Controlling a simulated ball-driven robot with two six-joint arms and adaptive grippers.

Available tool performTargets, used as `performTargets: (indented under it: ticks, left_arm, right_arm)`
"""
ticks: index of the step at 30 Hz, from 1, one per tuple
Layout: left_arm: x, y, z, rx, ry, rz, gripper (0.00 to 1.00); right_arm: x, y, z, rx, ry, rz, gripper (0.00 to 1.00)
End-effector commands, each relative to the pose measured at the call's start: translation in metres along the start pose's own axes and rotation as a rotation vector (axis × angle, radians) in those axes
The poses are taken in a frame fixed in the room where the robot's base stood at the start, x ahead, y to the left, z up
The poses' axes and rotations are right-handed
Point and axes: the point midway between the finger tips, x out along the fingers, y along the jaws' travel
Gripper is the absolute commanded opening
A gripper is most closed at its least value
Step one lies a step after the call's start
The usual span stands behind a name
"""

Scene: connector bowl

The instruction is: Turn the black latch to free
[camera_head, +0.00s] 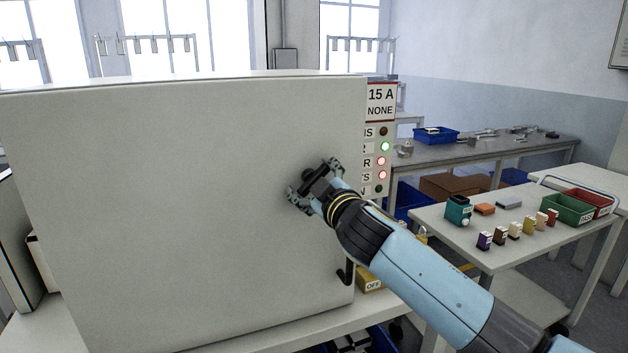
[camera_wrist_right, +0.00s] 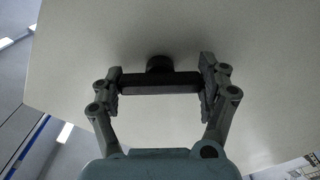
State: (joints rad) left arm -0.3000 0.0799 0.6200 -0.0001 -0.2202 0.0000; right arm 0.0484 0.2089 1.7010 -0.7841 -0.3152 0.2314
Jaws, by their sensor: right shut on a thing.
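The black latch (camera_wrist_right: 160,82) is a short bar on a round boss that stands out from a light grey cabinet door (camera_head: 180,200). In the right wrist view the bar lies across the picture, its ends between the two fingers of my right gripper (camera_wrist_right: 162,85). The fingers are shut on the bar from both ends. In the head view my right gripper (camera_head: 315,185) is at the door's right part and mostly hides the latch. The door is flat in its frame as far as I can see. My left gripper is in neither view.
A panel with indicator lamps (camera_head: 382,150) stands just right of the door. A black handle (camera_head: 345,272) is low on the door's right edge. On the right, a table (camera_head: 470,250) holds small coloured parts, a green bin (camera_head: 568,209) and a red bin (camera_head: 590,200).

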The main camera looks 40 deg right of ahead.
Motion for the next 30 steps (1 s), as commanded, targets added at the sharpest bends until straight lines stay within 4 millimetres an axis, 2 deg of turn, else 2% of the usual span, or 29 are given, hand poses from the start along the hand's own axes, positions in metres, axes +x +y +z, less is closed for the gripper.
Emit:
performTargets:
  ticks: [18, 30]
  left_arm:
    - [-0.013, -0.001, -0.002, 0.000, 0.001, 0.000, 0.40]
    - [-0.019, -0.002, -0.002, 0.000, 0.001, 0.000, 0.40]
  right_arm:
    - [0.000, 0.000, -0.001, -0.566, 0.000, 0.000, 0.44]
    - [0.000, 0.000, -0.001, -0.791, 0.001, 0.000, 0.44]
